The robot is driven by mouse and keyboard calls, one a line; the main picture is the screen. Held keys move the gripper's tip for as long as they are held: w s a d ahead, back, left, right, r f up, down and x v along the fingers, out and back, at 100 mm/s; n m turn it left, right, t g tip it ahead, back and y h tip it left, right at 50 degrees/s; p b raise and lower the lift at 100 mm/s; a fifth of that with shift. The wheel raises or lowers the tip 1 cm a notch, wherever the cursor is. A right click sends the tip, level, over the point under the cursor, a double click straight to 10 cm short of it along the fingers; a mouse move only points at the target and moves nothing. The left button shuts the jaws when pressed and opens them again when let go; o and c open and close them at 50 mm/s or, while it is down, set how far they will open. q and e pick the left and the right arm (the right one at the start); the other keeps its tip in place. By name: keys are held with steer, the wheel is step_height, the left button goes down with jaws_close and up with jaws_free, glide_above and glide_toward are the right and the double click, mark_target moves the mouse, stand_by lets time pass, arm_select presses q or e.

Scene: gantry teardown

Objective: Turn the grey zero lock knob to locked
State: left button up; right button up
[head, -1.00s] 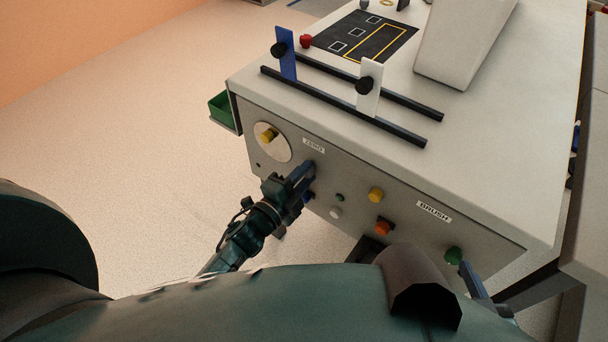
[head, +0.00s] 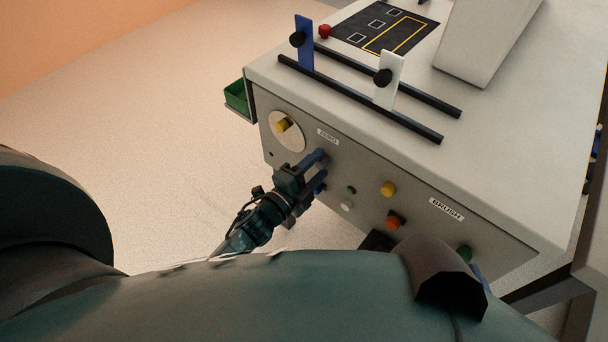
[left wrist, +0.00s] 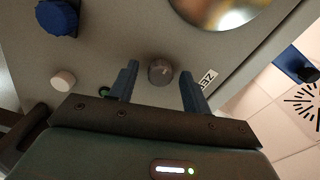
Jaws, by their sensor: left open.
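The grey zero lock knob (left wrist: 160,71) is a small round knob on the grey front panel (head: 290,165). In the left wrist view it sits between the two blue fingers of my left gripper (left wrist: 159,76), with a gap on each side. The upside-down ZERO label (left wrist: 207,80) is right of it. In the head view my left gripper (head: 320,172) is open at the panel, just below the ZERO label (head: 328,136), and largely hides the knob. A blue finger-like part (head: 480,277) shows by the green button at lower right, probably my right gripper; its jaws are hidden.
A blue knob (left wrist: 57,17) shows in the wrist view. Dark rails (head: 360,98) run on top.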

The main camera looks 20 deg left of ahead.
arm_select(q)
steer(key=v, duration=1.3)
steer(key=shift+p, duration=0.35)
steer(key=shift+r, duration=0.1)
